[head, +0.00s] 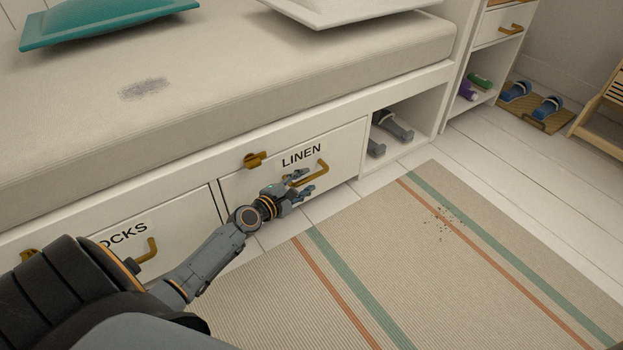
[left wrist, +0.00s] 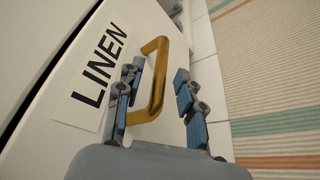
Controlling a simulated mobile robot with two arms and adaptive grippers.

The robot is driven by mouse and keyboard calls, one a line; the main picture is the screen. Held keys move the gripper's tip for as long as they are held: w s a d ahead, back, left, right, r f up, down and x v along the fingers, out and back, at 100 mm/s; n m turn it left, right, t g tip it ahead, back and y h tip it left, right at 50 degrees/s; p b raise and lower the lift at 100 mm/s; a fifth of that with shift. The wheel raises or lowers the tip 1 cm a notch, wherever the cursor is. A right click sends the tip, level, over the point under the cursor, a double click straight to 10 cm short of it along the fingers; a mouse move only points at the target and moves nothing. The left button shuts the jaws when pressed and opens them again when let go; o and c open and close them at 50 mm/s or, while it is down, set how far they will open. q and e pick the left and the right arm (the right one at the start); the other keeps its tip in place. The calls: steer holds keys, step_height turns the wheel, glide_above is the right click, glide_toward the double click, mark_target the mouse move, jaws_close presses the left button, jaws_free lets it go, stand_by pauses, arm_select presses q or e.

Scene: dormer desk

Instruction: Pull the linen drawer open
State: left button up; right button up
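The linen drawer (head: 343,150) is a white front labelled LINEN under the bench seat. It looks closed or nearly so. Its brass bar handle (head: 322,169) is partly hidden by my left gripper (head: 304,184) in the head view. In the left wrist view, the handle (left wrist: 158,80) stands between the two spread fingers of my left gripper (left wrist: 158,98). The gripper is open, with one finger on each side of the bar. The left finger is close to the bar, and I cannot tell whether it touches. A clear gap shows on the right. My right gripper is out of view.
A brass turn latch (head: 255,160) sits on the frame above the drawer. The socks drawer (head: 185,225) is to the left. An open cubby (head: 405,120) with grey items is to the right.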

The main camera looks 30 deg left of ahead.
arm_select(q)
steer(key=shift+b+x, duration=0.35)
steer(key=shift+x, duration=1.45)
steer(key=shift+f, duration=0.1)
jaws_close()
